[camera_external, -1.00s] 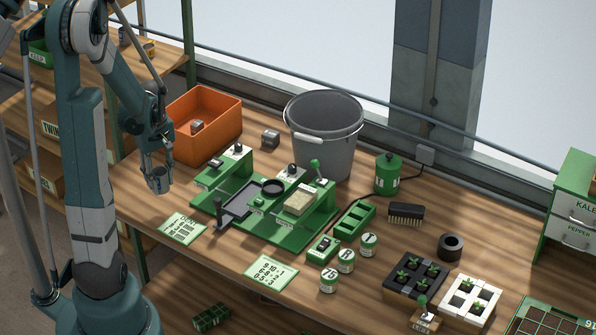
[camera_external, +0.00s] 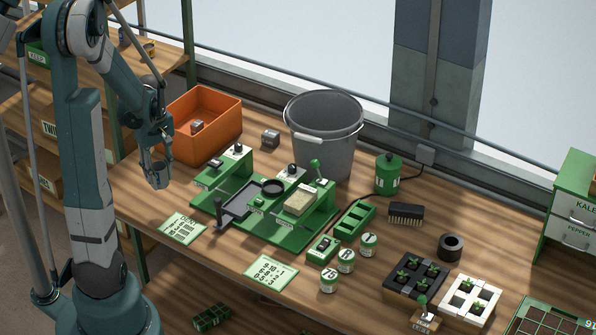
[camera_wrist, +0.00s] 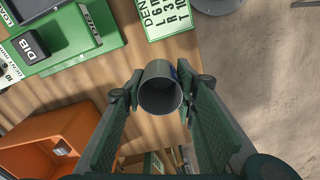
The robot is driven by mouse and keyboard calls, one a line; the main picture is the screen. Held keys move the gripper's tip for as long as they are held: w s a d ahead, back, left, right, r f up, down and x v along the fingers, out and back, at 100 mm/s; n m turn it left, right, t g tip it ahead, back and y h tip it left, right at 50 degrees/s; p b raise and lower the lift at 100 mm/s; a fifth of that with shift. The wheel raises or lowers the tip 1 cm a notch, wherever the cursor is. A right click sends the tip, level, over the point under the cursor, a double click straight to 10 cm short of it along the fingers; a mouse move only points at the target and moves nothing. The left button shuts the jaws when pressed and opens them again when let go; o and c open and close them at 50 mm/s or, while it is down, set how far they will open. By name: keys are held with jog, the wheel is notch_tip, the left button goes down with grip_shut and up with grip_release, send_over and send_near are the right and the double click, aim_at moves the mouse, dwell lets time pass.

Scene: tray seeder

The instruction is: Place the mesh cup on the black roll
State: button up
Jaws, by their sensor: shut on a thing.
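My gripper (camera_external: 155,165) is at the left of the bench, in front of the orange bin. It is shut on a small grey cup, the mesh cup (camera_external: 159,179), and holds it in the air. In the wrist view the mesh cup (camera_wrist: 161,97) sits between the two fingers (camera_wrist: 160,95) with its round open mouth toward the camera. Its mesh texture is too fine to make out. The black roll (camera_external: 451,247), a short dark ring with a hole, lies at the right of the bench, far from my gripper. Its top looks clear.
A green seeder machine (camera_external: 265,235) and a tall grey bucket (camera_external: 322,140) stand between my gripper and the roll. A brush (camera_external: 406,214), a green canister (camera_external: 388,174) and black and white seedling trays (camera_external: 478,299) lie around the roll. The orange bin (camera_external: 215,130) is behind my gripper.

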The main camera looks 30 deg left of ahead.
jog(key=shift+r, duration=0.1)
notch_tip(320, 180, up, 16)
jog(key=w+d+r+m+p, duration=0.25)
jog(key=w+d+m, duration=0.35)
jog(key=w+d, duration=1.1)
jog(key=w+d+r+m, duration=0.1)
jog(key=w+d+m, duration=0.1)
jog(key=w+d, duration=0.65)
jog(key=w+d+m, duration=0.3)
jog(key=w+d, duration=0.2)
jog(key=d, duration=0.6)
jog(key=d+f+m+p, duration=0.3)
jog(key=d+m, duration=0.5)
jog(key=d, duration=3.8)
notch_tip(320, 180, down, 12)
jog(key=shift+s+a+r, duration=0.25)
